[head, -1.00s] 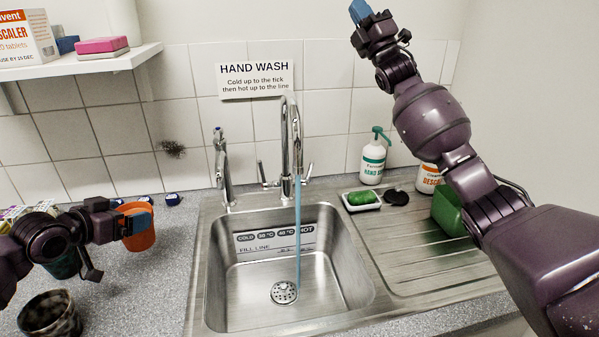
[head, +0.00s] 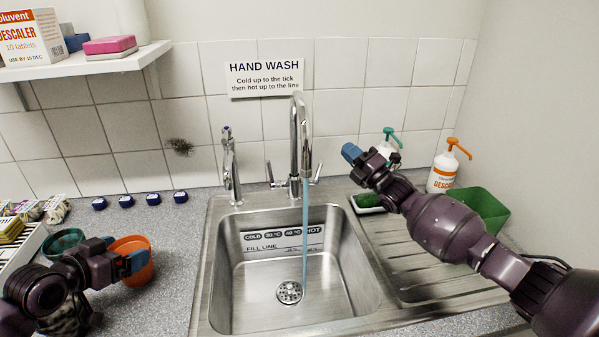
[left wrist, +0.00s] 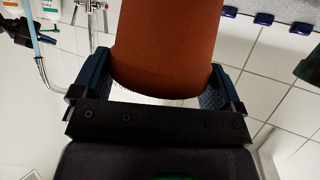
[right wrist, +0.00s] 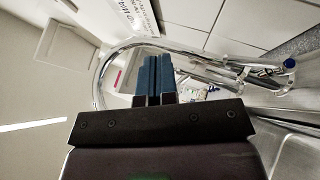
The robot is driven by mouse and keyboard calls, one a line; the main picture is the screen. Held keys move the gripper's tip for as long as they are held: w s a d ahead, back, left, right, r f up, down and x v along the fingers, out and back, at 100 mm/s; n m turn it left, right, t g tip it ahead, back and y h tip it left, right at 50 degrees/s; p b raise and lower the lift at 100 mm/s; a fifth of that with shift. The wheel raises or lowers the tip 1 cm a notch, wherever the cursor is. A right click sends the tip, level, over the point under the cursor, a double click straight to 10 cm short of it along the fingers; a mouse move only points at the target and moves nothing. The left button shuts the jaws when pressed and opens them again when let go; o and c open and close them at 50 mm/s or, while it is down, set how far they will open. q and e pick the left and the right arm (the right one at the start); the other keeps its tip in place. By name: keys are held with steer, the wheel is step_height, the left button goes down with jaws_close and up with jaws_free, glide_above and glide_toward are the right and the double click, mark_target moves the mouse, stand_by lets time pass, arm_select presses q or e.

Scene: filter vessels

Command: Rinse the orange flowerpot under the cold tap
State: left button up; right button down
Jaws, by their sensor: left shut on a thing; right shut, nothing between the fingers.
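The orange flowerpot (head: 136,268) is at the left in the head view, over the grey worktop left of the sink. My left gripper (head: 128,262) is shut on it; in the left wrist view the pot (left wrist: 165,50) sits between the blue fingers. Its inside is mostly hidden. The tall chrome tap (head: 297,135) has a lever on each side; which one is cold I cannot tell. A blue stream (head: 305,220) runs from it to the sink drain. My right gripper (head: 351,152) is shut and empty, right of the tap, in front of the hand soap bottle (head: 390,140).
The steel sink (head: 345,285) holds no objects. A smaller tap (head: 230,165) stands left of the tall one. A green tub (head: 485,208) and descaler bottle (head: 443,170) are right.

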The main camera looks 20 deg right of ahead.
arm_select(q)
steer(key=shift+s+a+f, duration=0.4)
steer(key=shift+s, duration=0.2)
steer(key=shift+s+a+f, duration=0.35)
steer(key=shift+s, duration=0.25)
arm_select(e)
steer(key=m+g, duration=0.1)
steer(key=g, duration=0.1)
glide_toward(321, 166)
arm_select(q)
steer(key=shift+f, duration=0.25)
arm_select(e)
steer(key=a+f+x, duration=0.1)
steer(key=x, duration=0.6)
steer(key=shift+w+r, duration=0.1)
